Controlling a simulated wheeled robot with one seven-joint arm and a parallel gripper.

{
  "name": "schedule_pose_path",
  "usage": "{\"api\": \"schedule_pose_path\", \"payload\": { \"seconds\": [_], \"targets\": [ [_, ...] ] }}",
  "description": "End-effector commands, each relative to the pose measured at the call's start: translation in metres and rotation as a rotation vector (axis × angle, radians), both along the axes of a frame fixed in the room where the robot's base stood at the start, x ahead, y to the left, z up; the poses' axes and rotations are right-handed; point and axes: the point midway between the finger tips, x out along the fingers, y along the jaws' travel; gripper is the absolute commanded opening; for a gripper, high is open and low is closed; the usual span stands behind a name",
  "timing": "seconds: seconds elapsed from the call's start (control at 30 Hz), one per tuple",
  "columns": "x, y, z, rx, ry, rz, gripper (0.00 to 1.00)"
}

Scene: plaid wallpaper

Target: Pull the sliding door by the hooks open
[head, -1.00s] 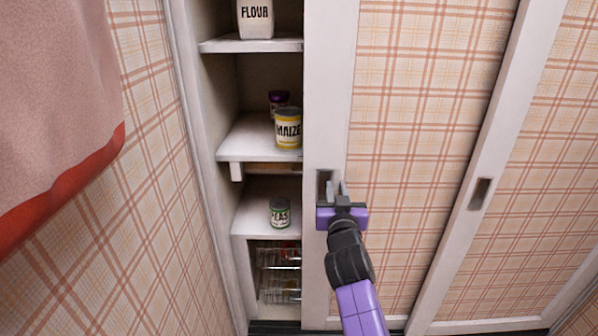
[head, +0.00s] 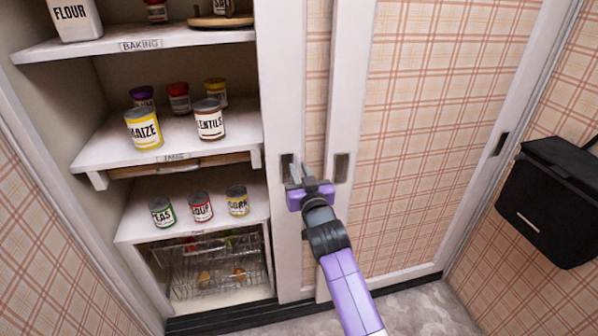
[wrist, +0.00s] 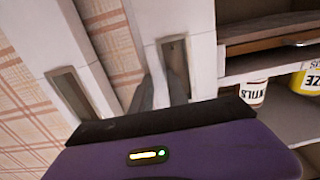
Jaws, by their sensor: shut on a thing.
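The sliding door (head: 279,80) is a white-framed panel with plaid filling, and the cupboard left of it stands wide open. Its recessed pull (head: 287,162) is a dark slot in the left stile; it also shows in the wrist view (wrist: 175,62). My gripper (head: 297,174) is at this pull, its fingers shut on the pull's edge; the exact contact is partly hidden. A second sliding door (head: 440,140) overlaps most of the first, with its own slot (head: 341,168) just right of my gripper.
Shelves (head: 130,48) at left hold several cans and a flour canister (head: 75,18). A wire basket (head: 215,270) sits at the bottom. A black box (head: 560,200) hangs on the right wall. The carpet (head: 425,305) in front looks clear.

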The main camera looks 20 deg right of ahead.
Motion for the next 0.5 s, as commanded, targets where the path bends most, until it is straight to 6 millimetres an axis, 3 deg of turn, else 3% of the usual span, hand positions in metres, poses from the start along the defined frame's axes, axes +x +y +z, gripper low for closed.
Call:
{"api": "schedule_pose_path", "payload": {
  "seconds": [0.43,0.47,0.5],
  "targets": [
    [0.0007,-0.0009,0.0009,0.001,0.0,-0.002,0.0],
    [0.0007,-0.0009,0.001,0.001,0.0,-0.002,0.24],
    [0.0007,-0.001,0.001,0.001,0.0,-0.002,0.32]
  ]
}}
